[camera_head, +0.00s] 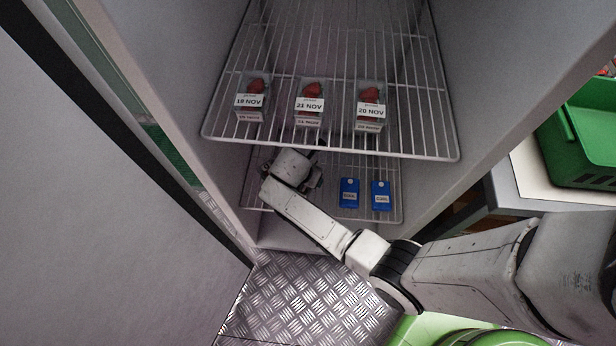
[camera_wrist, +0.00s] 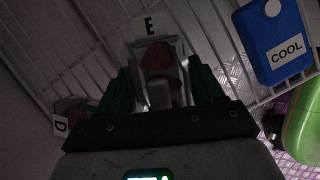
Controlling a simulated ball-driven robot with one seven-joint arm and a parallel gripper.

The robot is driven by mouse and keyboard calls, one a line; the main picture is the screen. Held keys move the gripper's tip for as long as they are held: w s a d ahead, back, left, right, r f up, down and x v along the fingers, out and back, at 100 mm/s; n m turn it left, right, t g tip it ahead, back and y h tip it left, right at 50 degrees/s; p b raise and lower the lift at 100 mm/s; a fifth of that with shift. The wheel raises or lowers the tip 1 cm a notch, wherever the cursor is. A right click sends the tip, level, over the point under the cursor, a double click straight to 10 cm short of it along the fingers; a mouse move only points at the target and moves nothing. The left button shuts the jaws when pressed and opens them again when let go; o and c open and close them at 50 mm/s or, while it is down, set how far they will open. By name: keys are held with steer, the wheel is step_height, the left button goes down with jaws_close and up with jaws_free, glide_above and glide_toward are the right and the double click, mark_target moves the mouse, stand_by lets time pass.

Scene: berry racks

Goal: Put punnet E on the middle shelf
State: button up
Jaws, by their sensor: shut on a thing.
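Punnet E (camera_wrist: 155,55), a small clear box with a red berry and a white card marked E, sits between the fingers of my gripper (camera_wrist: 162,88) in the wrist view. The jaws are shut on it. In the head view my gripper (camera_head: 312,175) is inside the cabinet, below the upper wire shelf (camera_head: 330,150) and over the lower wire shelf (camera_head: 330,213). Punnet E cannot be made out there. Whether it touches the lower shelf, I cannot tell.
Punnets dated 19 NOV (camera_head: 249,101), 21 NOV (camera_head: 309,104) and 20 NOV (camera_head: 369,110) stand along the upper shelf's front. Two blue packs (camera_head: 349,193) (camera_head: 381,196) lie on the lower shelf. The wrist view shows one marked COOL (camera_wrist: 275,40) at right and punnet D (camera_wrist: 68,122) at left.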

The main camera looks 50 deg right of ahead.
steer(key=shift+f, duration=0.15)
steer(key=o, duration=1.2)
steer(key=shift+p+v, duration=1.1)
steer(key=shift+v, duration=2.8)
steer(key=shift+d, duration=0.1)
